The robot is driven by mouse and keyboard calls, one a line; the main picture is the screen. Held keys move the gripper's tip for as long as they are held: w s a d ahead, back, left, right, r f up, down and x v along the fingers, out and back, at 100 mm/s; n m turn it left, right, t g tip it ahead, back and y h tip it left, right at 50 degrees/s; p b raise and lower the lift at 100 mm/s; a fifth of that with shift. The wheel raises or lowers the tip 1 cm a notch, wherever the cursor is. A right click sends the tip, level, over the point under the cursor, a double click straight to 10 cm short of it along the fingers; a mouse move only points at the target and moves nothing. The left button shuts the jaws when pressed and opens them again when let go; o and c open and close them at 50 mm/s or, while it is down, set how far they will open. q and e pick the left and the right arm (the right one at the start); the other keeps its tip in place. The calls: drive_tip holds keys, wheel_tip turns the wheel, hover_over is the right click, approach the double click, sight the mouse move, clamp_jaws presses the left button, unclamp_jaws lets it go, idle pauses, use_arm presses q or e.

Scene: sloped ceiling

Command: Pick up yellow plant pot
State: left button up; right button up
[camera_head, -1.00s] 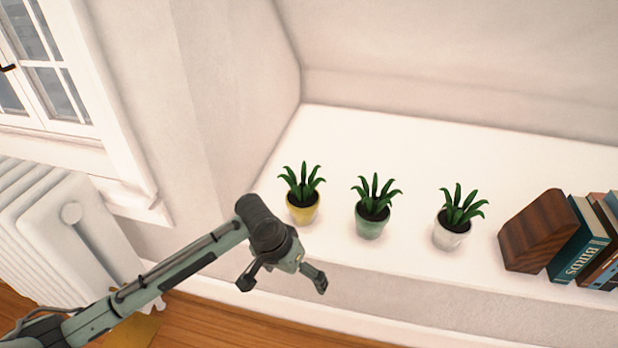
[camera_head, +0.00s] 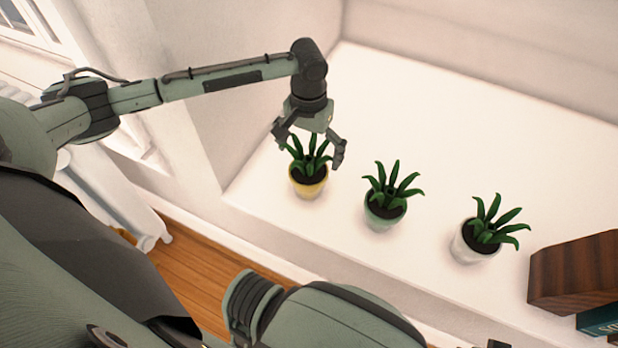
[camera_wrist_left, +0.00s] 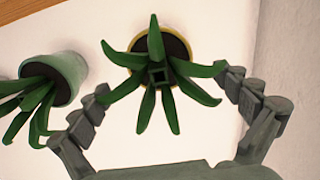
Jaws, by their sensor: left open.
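The yellow plant pot (camera_head: 308,187) stands upright on the white ledge with a green spiky plant in it. My left gripper (camera_head: 309,160) is open above it, its fingers spread to either side of the plant's leaves. In the left wrist view the yellow pot (camera_wrist_left: 182,36) shows as a rim around dark soil behind the leaves, toward the top. The open fingers (camera_wrist_left: 167,84) are at either side of the plant there, and some leaves reach close to them. My right gripper cannot be made out.
A green pot (camera_head: 384,216) stands to the right of the yellow one, and it also shows in the left wrist view (camera_wrist_left: 66,72). A white pot (camera_head: 470,246) and a wooden bookend (camera_head: 577,272) with books are further right. The ledge (camera_head: 450,110) behind is clear.

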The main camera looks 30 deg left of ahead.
sight(309, 167)
use_arm(q)
wheel_tip(309, 167, down, 5)
drive_tip(key=shift+s+r, duration=0.15)
drive_tip(key=shift+r, duration=0.05)
drive_tip(key=shift+r, duration=0.1)
drive_tip(key=c, duration=1.8)
